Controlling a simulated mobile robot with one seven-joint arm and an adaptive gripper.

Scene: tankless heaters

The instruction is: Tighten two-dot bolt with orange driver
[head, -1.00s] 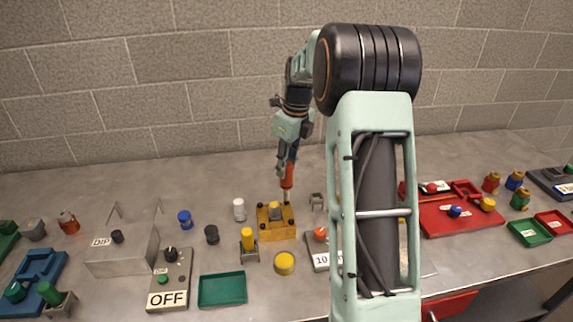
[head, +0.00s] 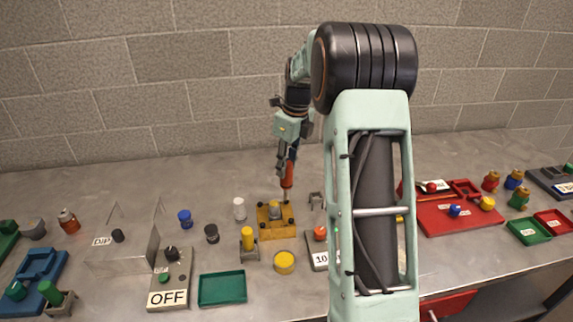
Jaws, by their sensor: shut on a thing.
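My gripper (head: 288,156) points down and is shut on the orange driver (head: 287,177). The driver is upright, its shaft reaching down to the back right corner of the yellow block (head: 277,232). The block has several dark bolts, among them one at the front left (head: 264,223) and one at the front right (head: 290,220). The driver tip is at or just above the back right bolt; I cannot tell whether it touches. The dot marks on the bolts are too small to make out. A yellow-grey knob stands in the middle of the block.
A yellow cylinder in a grey stand (head: 248,243) is left of the block, a yellow cap (head: 284,263) in front. A white cylinder (head: 239,208) stands behind left. A green tray (head: 222,288) and an OFF panel (head: 170,280) are front left.

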